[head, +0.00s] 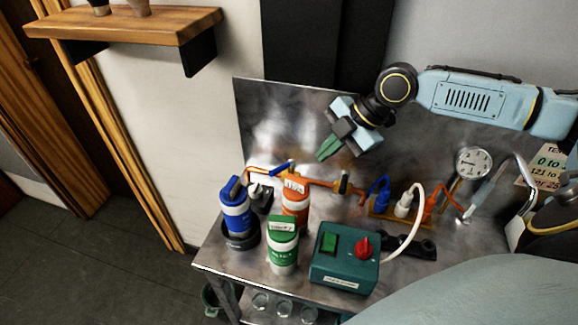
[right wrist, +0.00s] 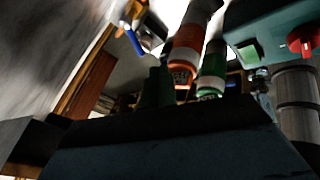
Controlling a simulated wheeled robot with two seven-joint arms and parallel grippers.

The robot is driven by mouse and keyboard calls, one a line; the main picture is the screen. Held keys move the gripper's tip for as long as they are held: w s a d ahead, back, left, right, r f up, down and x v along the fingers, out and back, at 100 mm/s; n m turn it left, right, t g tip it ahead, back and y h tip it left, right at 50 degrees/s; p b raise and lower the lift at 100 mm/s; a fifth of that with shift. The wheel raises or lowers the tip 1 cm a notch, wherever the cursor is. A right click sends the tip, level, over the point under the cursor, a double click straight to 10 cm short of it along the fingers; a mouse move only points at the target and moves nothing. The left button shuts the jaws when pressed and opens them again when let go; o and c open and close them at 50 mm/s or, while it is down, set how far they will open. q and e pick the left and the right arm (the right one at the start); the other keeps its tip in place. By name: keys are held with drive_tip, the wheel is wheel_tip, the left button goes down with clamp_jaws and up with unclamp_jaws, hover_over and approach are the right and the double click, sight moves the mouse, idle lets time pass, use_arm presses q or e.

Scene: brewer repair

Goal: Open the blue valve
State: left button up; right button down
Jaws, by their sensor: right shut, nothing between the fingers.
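The blue valve (head: 281,167) is a small blue lever on the copper pipe (head: 318,183) at the back of the steel bench. In the right wrist view the blue lever (right wrist: 135,42) shows small at the upper left, slanting. My right gripper (head: 325,150), with green fingertips, is shut and empty. It hangs in front of the steel back panel, above and to the right of the valve, apart from it. The gripper's dark body fills the lower part of the right wrist view. My left gripper is not in view.
Blue (head: 236,212), orange (head: 295,200) and green (head: 283,245) bottles stand below the pipe. A green box (head: 344,258) with a red knob is to their right. A gauge (head: 473,163) and coloured plugs are further right.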

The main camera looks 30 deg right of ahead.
sight(288, 167)
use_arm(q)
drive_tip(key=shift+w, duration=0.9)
use_arm(e)
drive_tip(key=w+a+f, duration=0.1)
drive_tip(key=w+f, duration=0.1)
drive_tip(key=w+a+f, duration=0.2)
drive_tip(key=f, duration=0.1)
drive_tip(key=w+a+f, duration=0.1)
drive_tip(key=w+f, duration=0.2)
drive_tip(key=shift+a+f, duration=0.15)
drive_tip(key=shift+a, duration=0.25)
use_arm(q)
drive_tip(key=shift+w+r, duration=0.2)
use_arm(e)
drive_tip(key=shift+a, duration=0.1)
